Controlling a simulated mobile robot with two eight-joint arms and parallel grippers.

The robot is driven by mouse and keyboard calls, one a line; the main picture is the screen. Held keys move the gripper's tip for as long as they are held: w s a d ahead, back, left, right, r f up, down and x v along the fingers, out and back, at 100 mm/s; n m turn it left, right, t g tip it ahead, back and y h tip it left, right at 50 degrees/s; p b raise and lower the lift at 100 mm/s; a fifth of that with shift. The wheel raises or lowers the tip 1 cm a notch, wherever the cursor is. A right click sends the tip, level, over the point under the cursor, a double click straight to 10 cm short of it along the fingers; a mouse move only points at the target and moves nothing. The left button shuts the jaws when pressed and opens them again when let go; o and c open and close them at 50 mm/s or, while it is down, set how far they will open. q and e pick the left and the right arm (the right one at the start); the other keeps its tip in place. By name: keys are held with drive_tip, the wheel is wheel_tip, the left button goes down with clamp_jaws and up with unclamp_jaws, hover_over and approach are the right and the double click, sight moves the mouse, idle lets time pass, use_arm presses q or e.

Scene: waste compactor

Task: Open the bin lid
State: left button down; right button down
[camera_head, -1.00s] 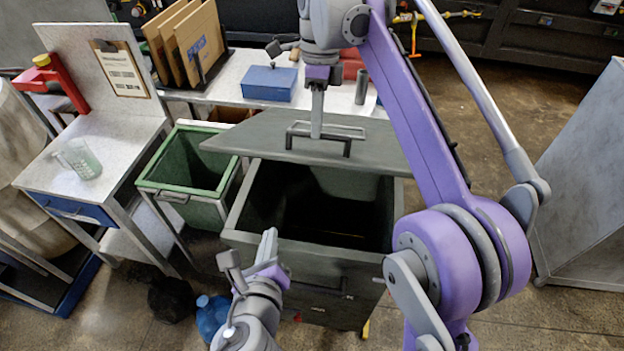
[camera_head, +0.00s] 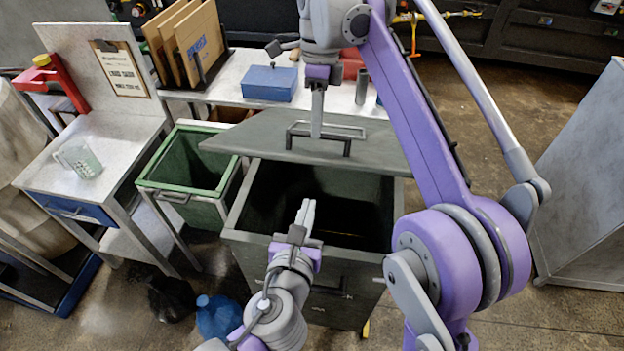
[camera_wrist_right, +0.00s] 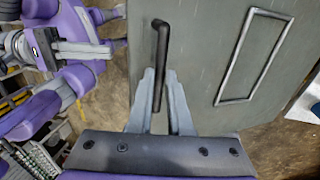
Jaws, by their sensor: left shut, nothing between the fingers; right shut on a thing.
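The bin (camera_head: 276,240) is a dark grey box with its top opening uncovered toward the front. Its flat grey lid (camera_head: 250,133) sits raised over the back part of the opening. My right gripper (camera_head: 317,132) comes down from above onto the dark bar handle (camera_head: 343,150) on the lid. In the right wrist view, the two fingers (camera_wrist_right: 159,95) are closed around the dark handle bar (camera_wrist_right: 163,40), with the lid (camera_wrist_right: 200,60) behind. My left gripper (camera_head: 306,212) is shut and empty, pointing up over the front of the bin opening, apart from the lid.
A green bin (camera_head: 185,165) in a metal frame stands just left. A white table (camera_head: 105,150) with a clear beaker (camera_head: 79,160) is farther left. A bench with a blue box (camera_head: 270,83) is behind. Blue and black bags (camera_head: 217,315) lie on the floor, front left.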

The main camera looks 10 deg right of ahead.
sight(315, 163)
drive_tip(key=shift+w+d+f, duration=0.2)
drive_tip(key=shift+w+f, duration=0.05)
drive_tip(key=shift+w, duration=0.15)
use_arm(q)
drive_tip(key=shift+w+d+r, duration=0.25)
drive_tip(key=shift+w+r, duration=0.2)
drive_tip(key=shift+w, duration=0.35)
drive_tip(key=shift+w+d+r, duration=0.25)
drive_tip(key=shift+w+r, duration=0.2)
drive_tip(key=shift+w, duration=0.3)
drive_tip(key=shift+w+d+r, duration=0.25)
drive_tip(key=shift+w+r, duration=0.2)
drive_tip(key=shift+w, duration=0.35)
drive_tip(key=r, duration=0.1)
drive_tip(key=w+r, duration=0.2)
drive_tip(key=shift+d, duration=0.35)
use_arm(e)
drive_tip(key=shift+w, duration=0.15)
use_arm(q)
drive_tip(key=shift+d, duration=0.1)
use_arm(e)
drive_tip(key=shift+f, duration=0.1)
